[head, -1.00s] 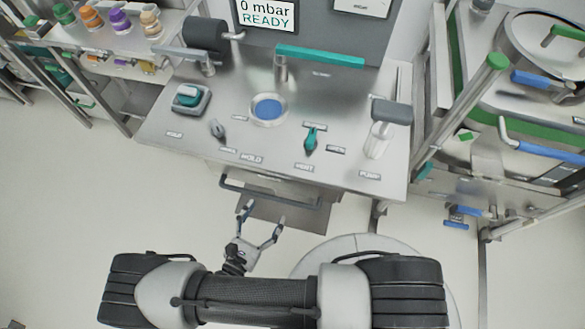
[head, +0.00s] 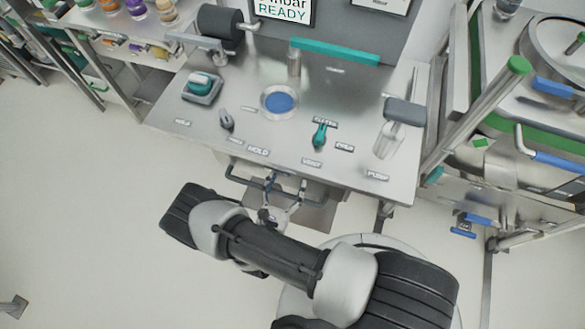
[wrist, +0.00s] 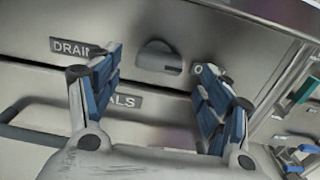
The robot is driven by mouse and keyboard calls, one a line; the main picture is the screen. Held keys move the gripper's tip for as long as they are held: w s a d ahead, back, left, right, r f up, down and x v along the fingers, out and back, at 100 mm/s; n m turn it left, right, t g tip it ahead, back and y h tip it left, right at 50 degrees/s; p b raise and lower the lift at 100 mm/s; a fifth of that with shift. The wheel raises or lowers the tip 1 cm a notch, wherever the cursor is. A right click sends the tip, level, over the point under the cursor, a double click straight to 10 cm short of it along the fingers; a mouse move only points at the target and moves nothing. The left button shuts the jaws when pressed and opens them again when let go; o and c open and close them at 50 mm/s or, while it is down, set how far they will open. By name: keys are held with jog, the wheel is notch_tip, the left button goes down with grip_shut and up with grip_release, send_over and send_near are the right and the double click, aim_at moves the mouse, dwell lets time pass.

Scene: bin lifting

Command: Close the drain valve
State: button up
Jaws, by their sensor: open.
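The drain valve (wrist: 158,57) is a dark grey rounded knob on the console's grey front panel, in the wrist view. A dark label reading "DRAIN" (wrist: 68,47), partly covered by a finger, is to its left, and a small round mark is to its right. My gripper (head: 285,186) is open and empty in front of the console's lower front. In the wrist view its two blue-padded fingers stand to either side of the knob, which shows between them. I cannot tell how far the fingertips are from the panel. The knob is hidden in the head view.
Below the knob is a drawer front with a partly hidden label ending in "ALS" (wrist: 126,100) and a dark bar handle (wrist: 25,128). The console top (head: 240,95) carries levers, a blue round window and a teal vent handle (head: 320,135). A metal-framed cart (head: 478,115) stands at right.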

jog(key=x, duration=0.5)
jog(key=shift+w+d+b, duration=0.1)
jog(key=shift+w+b, duration=0.25)
jog(key=c, duration=1.1)
